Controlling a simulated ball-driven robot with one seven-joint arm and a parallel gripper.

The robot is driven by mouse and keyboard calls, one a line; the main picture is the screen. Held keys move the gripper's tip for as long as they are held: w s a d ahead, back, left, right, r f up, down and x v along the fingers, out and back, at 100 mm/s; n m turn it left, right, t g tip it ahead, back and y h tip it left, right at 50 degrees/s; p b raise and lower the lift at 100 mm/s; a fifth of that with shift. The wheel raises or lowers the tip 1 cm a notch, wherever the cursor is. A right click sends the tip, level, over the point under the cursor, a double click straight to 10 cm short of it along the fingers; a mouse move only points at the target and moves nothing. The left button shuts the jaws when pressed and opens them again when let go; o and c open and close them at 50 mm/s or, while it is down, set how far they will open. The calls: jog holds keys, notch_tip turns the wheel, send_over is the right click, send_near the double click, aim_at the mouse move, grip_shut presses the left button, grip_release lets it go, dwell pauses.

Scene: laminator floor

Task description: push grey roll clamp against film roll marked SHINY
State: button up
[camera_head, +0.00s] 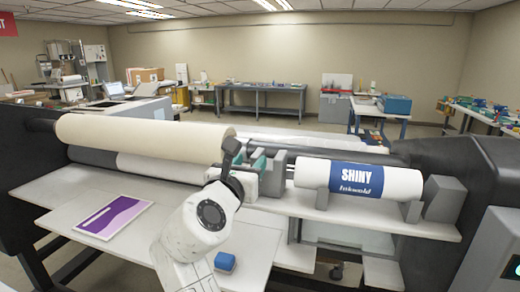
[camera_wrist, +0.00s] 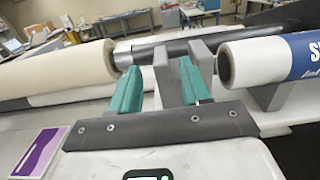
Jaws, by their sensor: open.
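The white film roll marked SHINY (camera_head: 395,183) has a blue label and lies on grey supports at the right. Its near end also shows in the wrist view (camera_wrist: 250,62). What looks like the grey roll clamp (camera_head: 277,181) is a grey block just left of the roll, with a small gap between them. In the wrist view, the clamp's grey uprights (camera_wrist: 204,62) show by my green fingertips. My gripper (camera_wrist: 160,84) is open, and part of the grey block shows between the fingers. Whether the fingers touch it I cannot tell.
A large cream roll (camera_head: 140,138) lies to the left above a pale table. A purple printed sheet (camera_head: 115,217) and a blue block (camera_head: 225,262) lie on the table in front. Another grey block (camera_head: 446,199) stands beyond the SHINY roll's right end.

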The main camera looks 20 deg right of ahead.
aim_at(258, 152)
jog(key=p+x, duration=0.1)
jog(key=x, duration=0.6)
jog(key=shift+c, duration=0.2)
grip_shut()
dwell(0.4)
